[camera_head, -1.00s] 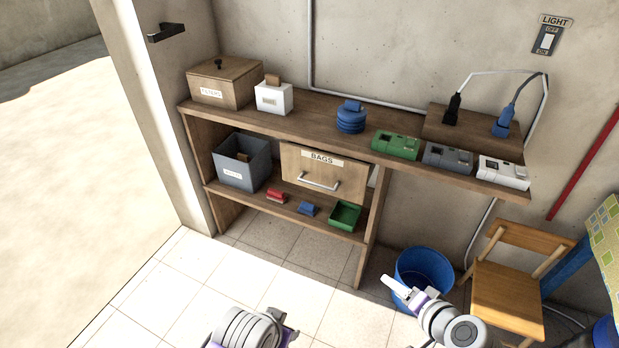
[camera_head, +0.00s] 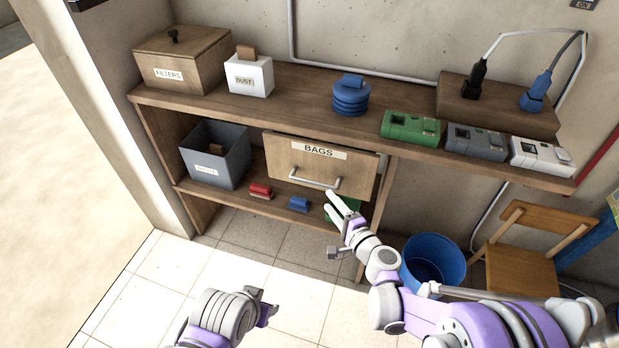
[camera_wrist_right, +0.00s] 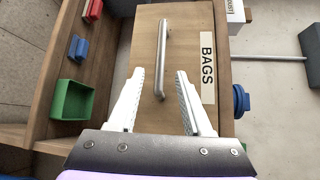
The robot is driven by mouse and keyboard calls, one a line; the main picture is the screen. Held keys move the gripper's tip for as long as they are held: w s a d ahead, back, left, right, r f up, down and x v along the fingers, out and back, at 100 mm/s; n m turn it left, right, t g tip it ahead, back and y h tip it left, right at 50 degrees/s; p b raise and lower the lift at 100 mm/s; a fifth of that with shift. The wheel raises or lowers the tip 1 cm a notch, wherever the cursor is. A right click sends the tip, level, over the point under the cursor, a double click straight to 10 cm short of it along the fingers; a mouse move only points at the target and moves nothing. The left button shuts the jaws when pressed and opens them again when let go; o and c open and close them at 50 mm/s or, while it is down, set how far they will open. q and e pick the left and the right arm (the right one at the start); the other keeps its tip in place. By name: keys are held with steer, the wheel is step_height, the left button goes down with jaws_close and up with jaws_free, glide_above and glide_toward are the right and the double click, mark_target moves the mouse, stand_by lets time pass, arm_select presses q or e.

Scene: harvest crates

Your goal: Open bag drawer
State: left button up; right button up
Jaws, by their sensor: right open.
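The bag drawer (camera_head: 345,163) has a wooden front with a BAGS label (camera_head: 319,150), under the bench top, and looks closed. Its silver bar handle (camera_head: 314,182) is low on the front. My right gripper (camera_head: 337,207) is open just below and right of the handle in the head view.
A green tray (camera_wrist_right: 73,100), a red block (camera_head: 261,191) and a blue block (camera_head: 299,204) are on the lower shelf. A grey bin (camera_head: 214,158) stands left of the drawer. A blue bucket (camera_head: 434,262) and a wooden chair (camera_head: 521,272) are to the right. The floor in front is clear.

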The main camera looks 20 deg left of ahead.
mark_target(316, 185)
steer(key=x, duration=1)
steer(key=shift+w+a+b, duration=0.1)
steer(key=shift+b, duration=0.2)
jaws_close()
stand_by(1.0)
